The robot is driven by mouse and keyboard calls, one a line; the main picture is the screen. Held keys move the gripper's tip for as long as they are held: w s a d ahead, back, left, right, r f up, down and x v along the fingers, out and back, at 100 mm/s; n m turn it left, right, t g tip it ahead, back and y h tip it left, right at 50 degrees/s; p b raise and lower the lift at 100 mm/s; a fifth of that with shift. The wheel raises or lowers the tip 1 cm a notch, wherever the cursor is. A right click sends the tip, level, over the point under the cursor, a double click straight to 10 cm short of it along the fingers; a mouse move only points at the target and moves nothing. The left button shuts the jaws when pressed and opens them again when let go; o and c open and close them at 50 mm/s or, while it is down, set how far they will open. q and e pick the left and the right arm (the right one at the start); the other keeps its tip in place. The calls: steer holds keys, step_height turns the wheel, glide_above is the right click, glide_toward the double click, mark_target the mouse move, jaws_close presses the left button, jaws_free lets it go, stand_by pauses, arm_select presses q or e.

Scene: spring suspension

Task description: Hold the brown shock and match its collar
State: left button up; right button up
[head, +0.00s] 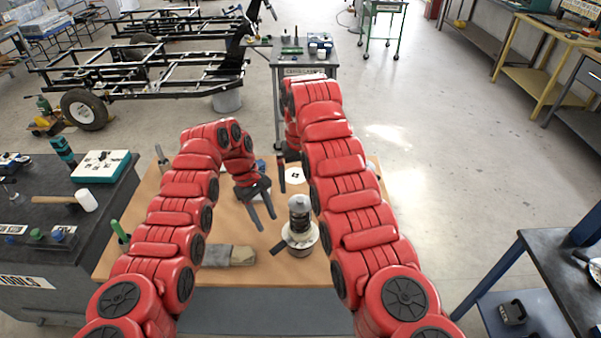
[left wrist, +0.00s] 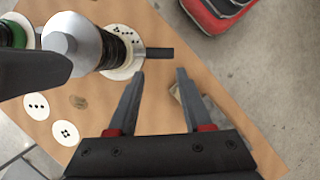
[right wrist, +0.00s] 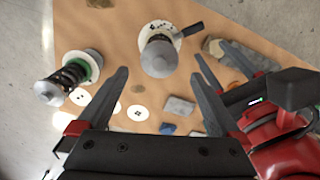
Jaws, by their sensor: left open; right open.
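A shock with a grey top and dark spring (head: 299,212) stands upright on a white dotted disc beside a dark handle. It also shows in the left wrist view (left wrist: 85,45) and right wrist view (right wrist: 158,57). A second shock (right wrist: 70,76), with a green collar, stands to its left in the right wrist view. I cannot tell which is the brown one. My left gripper (head: 266,222) is open and empty, left of the first shock in the head view. My right gripper (right wrist: 160,73) is open and empty above the table; its jaws point toward the first shock in its wrist view.
White discs with holes (left wrist: 65,132) (right wrist: 137,113) and small grey blocks (right wrist: 180,106) lie on the wooden table (head: 140,218). A grey-brown object (head: 228,256) lies at the front left. My right arm covers part of the table's right side. A tool bench (head: 60,225) stands at left.

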mark_target(301, 217)
step_height(301, 217, down, 14)
steer(key=shift+f, duration=0.25)
stand_by(0.3)
steer(key=shift+c, duration=0.3)
jaws_close()
steer(key=c, duration=0.5)
jaws_free()
steer(key=shift+c, duration=0.2)
steer(key=c, duration=0.8)
